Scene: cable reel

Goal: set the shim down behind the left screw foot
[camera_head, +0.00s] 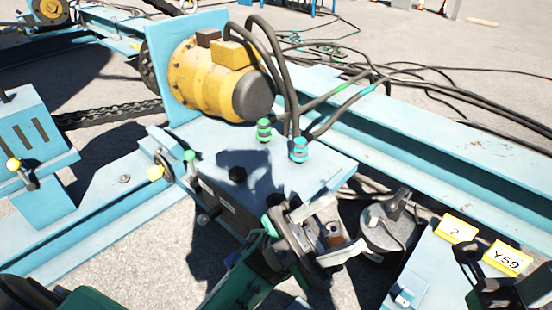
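My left gripper (328,232) is low in the middle of the head view, at the end of a green and black arm. Its two pale fingers stand apart, with a small brown piece (334,235) showing between them. I cannot tell whether they grip it or whether it is the shim. A grey round part with an upright stub (390,222) stands just right of the gripper. It may be a screw foot, but I cannot tell which one. Dark parts at the lower right edge may be my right gripper (500,288), cut off by the frame.
A yellow motor (215,80) sits on the light blue machine deck (215,145), with green (264,130) and cyan (299,150) fittings. Blue beams run left and right. A panel with yellow labels (456,229) is at lower right. Black cables cross the ground behind.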

